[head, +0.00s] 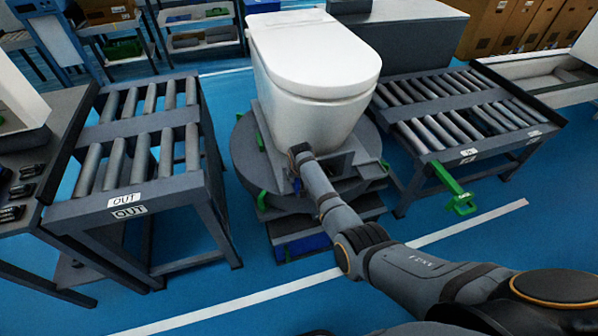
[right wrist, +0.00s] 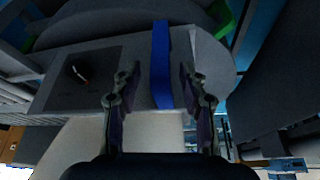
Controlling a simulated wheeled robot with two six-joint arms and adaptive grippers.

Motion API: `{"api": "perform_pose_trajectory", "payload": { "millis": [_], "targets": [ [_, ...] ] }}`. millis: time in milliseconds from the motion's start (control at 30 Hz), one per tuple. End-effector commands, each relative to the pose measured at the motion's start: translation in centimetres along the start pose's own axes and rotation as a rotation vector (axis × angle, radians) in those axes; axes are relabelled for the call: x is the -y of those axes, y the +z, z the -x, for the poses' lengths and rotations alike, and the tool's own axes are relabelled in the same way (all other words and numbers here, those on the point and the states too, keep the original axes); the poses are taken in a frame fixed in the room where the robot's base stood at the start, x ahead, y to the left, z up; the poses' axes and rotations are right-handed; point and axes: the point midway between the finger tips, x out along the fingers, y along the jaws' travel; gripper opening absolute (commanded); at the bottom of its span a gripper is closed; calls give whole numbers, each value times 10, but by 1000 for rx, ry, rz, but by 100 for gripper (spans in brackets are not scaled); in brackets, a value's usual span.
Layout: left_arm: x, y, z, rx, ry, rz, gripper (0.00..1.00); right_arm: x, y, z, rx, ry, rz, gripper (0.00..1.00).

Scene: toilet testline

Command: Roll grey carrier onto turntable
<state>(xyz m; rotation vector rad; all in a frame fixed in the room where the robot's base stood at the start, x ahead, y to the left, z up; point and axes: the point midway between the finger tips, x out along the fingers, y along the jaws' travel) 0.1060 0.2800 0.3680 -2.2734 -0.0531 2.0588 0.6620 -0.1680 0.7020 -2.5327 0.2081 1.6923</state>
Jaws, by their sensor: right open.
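The grey carrier (head: 365,172) sits under a white toilet (head: 315,60) in the middle of the head view. Both rest over the round dark turntable (head: 242,160), between two roller tables. My right gripper (head: 298,156) is at the carrier's near side, below the toilet; its fingertips are hidden in the head view. In the right wrist view my right gripper (right wrist: 158,85) is open, its fingers apart in front of a grey plate. A blue strip (right wrist: 161,50) shows between the fingers; I cannot tell whether it touches them. My left gripper is not in view.
A roller table marked OUT (head: 150,180) stands left of the turntable. Another roller table (head: 450,115) stands right, with a green arm (head: 455,188) sticking out at its near edge. Green parts (head: 262,200) are on the turntable. Blue floor is free in front.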

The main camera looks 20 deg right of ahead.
Motion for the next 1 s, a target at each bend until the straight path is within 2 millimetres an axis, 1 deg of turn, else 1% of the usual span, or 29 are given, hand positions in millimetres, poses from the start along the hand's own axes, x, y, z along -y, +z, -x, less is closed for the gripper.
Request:
{"api": "perform_pose_trajectory", "payload": {
  "millis": [33,300,433,500,600,1000],
  "targets": [
    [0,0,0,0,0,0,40,1,0,10,-4,-2,-1,43],
    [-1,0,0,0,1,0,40,0,0,66,-2,-1,-1,43],
    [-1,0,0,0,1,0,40,0,0,84,-2,-1,-1,43],
    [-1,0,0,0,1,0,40,0,0,90,-1,-1,-1,43],
    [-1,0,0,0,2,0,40,0,0,94,-1,0,-1,43],
    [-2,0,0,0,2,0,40,0,-1,94,-1,0,-1,43]
  ]
}}
